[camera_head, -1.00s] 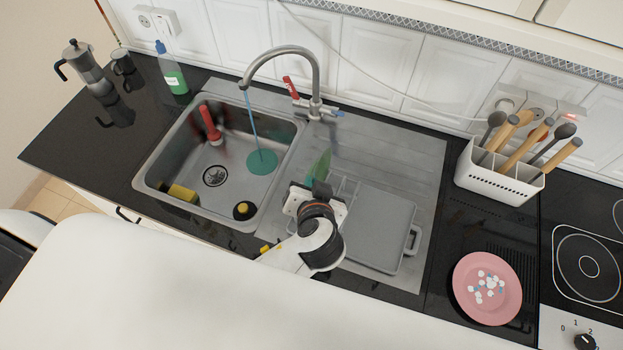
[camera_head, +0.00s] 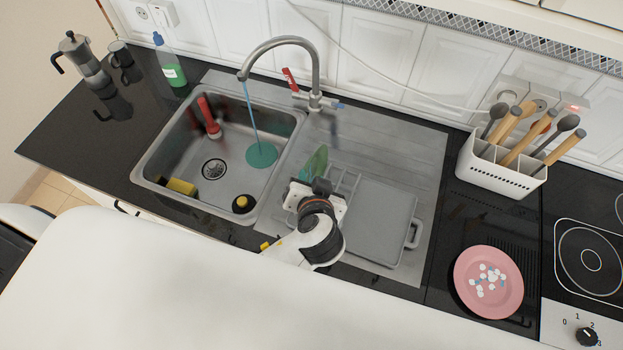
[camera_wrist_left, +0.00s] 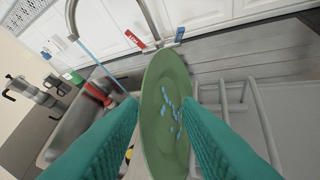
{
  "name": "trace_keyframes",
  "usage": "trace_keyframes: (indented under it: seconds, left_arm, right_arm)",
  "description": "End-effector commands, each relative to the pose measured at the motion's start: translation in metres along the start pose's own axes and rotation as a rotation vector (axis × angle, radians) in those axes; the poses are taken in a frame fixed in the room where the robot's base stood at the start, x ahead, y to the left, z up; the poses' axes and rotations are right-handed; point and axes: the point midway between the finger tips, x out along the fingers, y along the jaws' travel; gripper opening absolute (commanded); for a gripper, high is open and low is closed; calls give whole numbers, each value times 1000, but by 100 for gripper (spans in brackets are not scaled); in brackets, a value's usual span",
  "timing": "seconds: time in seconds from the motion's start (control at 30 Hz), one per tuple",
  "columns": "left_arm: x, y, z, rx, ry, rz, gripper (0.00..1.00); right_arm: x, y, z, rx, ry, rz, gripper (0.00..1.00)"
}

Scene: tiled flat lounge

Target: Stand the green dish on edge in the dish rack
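The green dish (camera_head: 317,160) stands steeply on edge at the left end of the dish rack (camera_head: 345,184), just beyond my left gripper (camera_head: 319,184). In the left wrist view the dish (camera_wrist_left: 164,112) is a narrow upright oval with small blue specks on its face. The teal fingers of my left gripper (camera_wrist_left: 165,98) are apart, one on each side of the dish, with gaps beside it. The rack's wires (camera_wrist_left: 250,112) are close on the right. The dish's lower edge is hidden, so I cannot tell how it rests. My right gripper is not in view.
The sink (camera_head: 225,190) lies left, with the tap (camera_head: 313,75) arching over it. A grey tray (camera_head: 378,225) is right of the wires. A pink plate (camera_head: 488,306) and a white utensil holder (camera_head: 500,170) stand farther right. The drainboard behind the rack is clear.

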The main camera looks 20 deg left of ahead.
Motion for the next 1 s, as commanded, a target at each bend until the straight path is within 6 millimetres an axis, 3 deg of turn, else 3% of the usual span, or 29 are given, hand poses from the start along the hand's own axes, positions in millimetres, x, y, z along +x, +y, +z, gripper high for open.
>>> trace_keyframes:
  seconds: [0.23,0.37,0.7,1.0]
  left_arm:
    - [-10,0,0,1,3,-2,32]
    - [-32,1,2,0,5,-4,32]
    - [-98,0,-1,-2,4,-2,32]
    - [-120,0,0,-1,0,0,32]
  right_arm:
    - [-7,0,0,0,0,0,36]
    - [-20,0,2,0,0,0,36]
    - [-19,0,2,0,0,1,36]
    - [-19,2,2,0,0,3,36]
